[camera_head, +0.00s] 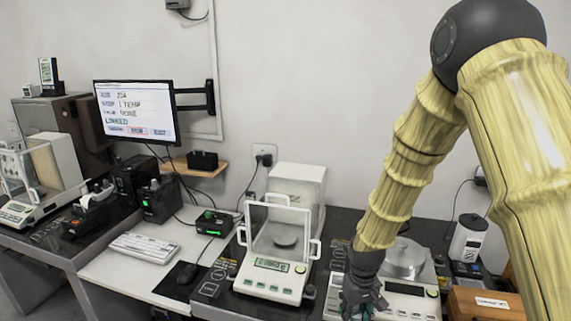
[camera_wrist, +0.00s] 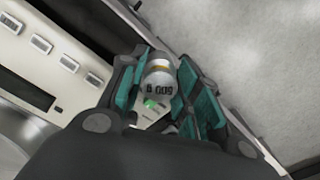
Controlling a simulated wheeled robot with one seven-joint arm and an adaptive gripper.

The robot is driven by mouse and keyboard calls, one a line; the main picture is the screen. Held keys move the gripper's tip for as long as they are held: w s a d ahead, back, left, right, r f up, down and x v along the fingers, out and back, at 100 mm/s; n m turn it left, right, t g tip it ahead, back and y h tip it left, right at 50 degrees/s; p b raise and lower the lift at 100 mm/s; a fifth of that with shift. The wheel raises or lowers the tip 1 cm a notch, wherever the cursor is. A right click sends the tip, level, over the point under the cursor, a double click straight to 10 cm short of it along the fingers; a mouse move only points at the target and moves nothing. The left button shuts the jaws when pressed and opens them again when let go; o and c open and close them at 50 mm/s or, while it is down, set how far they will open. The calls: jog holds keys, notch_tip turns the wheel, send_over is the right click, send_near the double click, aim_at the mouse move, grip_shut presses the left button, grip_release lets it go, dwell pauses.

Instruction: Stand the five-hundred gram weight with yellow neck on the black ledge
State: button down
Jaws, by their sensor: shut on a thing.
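A metal weight (camera_wrist: 159,84) with a yellow band at its neck is between my fingers in the wrist view. Dark lettering on it looks like 500 g. My gripper (camera_wrist: 158,98) is shut on it, with teal pads on both sides. In the head view my gripper (camera_head: 362,303) is low, at the front of the right-hand balance (camera_head: 405,289), and the weight cannot be made out there. A black surface (camera_head: 235,300) runs under and around the balances; I cannot tell for certain which part is the ledge. A dark strip (camera_wrist: 96,22) shows beside the balance in the wrist view.
The middle balance (camera_head: 270,280) with a glass shield stands left of my gripper. A wooden box (camera_head: 484,304) and a small white device (camera_head: 467,238) stand at the right.

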jog(key=s+a+f+m, duration=0.1)
jog(key=s+f+m, duration=0.1)
jog(key=s+f, duration=0.3)
notch_tip(320, 180, down, 2)
jog(key=shift+f, duration=0.1)
dwell(0.9)
